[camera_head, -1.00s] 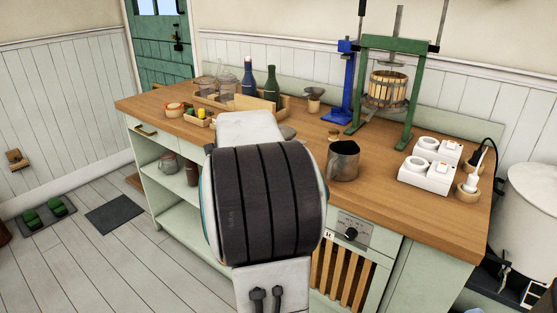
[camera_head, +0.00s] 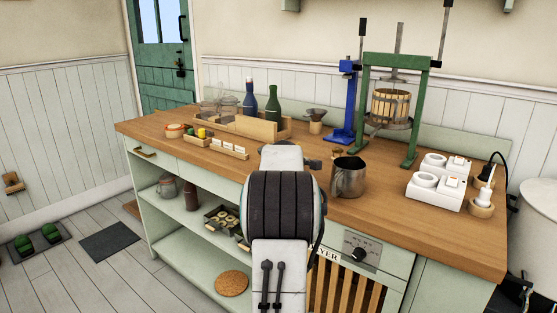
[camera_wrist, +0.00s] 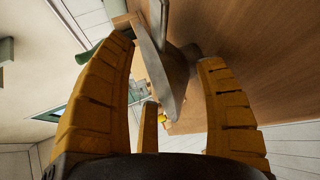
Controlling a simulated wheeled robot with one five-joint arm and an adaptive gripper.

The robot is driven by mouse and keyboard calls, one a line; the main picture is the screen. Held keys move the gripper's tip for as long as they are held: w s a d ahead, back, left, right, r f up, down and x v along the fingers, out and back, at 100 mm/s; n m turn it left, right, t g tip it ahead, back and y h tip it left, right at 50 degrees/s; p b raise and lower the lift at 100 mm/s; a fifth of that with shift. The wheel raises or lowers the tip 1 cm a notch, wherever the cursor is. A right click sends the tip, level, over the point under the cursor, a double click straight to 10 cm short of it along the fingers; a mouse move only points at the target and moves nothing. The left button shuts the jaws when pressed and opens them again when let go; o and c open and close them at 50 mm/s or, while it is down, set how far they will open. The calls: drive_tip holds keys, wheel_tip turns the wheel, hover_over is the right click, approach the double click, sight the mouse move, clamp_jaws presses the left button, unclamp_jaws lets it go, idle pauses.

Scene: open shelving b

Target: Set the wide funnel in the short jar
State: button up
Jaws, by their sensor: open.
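A wide grey metal funnel (camera_wrist: 168,75) is close up in the wrist view, between and beyond the fingers of my gripper (camera_wrist: 170,85). Its broad rim faces the wall side and its narrow end points to the counter. In the head view my arm hides most of that spot. Clear glass jars (camera_head: 228,104) stand at the back left of the counter by the wooden tray; I cannot tell surely which is the short one.
A smaller funnel (camera_head: 316,114) sits in a wooden holder at the back. A metal mug (camera_head: 347,178) stands right of my arm. A small box (camera_head: 229,148) is in front. A green press (camera_head: 408,100) stands at the back right.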

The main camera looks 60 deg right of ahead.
drive_tip(key=shift+x, duration=1.25)
drive_tip(key=c, duration=1.2)
